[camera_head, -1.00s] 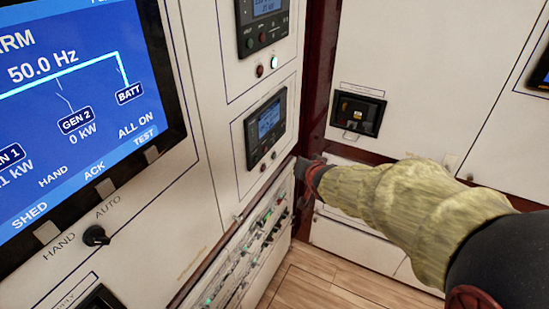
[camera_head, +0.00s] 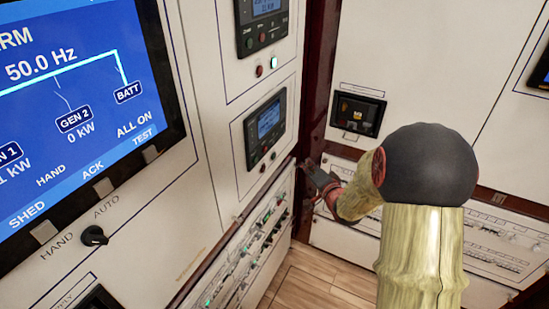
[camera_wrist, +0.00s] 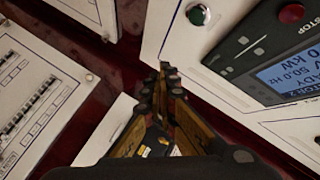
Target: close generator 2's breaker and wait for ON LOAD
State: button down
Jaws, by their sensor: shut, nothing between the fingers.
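The large blue screen (camera_head: 75,100) in the head view shows 50.0 Hz and GEN 2 (camera_head: 73,120) at 0 kW, with a slanted, broken link above it. A lower small controller (camera_head: 265,128) and an upper one (camera_head: 263,20) sit on the white panel. My gripper (camera_head: 312,168) is by the dark red post, right of the lower controller. In the wrist view my gripper (camera_wrist: 165,68) is shut and empty. A controller (camera_wrist: 285,70) at right there reads READY and 50.0 Hz, with a red STOP button.
Breaker rows (camera_head: 250,245) run along the lower panel. A HAND/AUTO knob (camera_head: 95,236) is at left. The wooden floor (camera_head: 310,280) is clear.

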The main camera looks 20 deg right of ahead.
jog(key=w+a+b, duration=0.2)
jog(key=w+a, duration=0.3)
jog(key=w, duration=0.1)
jog(key=shift+w+a, duration=0.15)
jog(key=shift+w, duration=0.2)
dwell(1.4)
jog(key=shift+w+a, duration=0.3)
jog(key=shift+w, duration=0.05)
jog(key=shift+w+a, duration=0.2)
jog(key=shift+w, duration=0.1)
dwell(0.8)
dwell(0.4)
jog(key=shift+s+d, duration=0.5)
jog(key=shift+s, duration=0.15)
jog(key=s+d, duration=0.1)
jog(key=s, duration=0.1)
jog(key=s+d, duration=0.2)
jog(key=shift+p, duration=0.4)
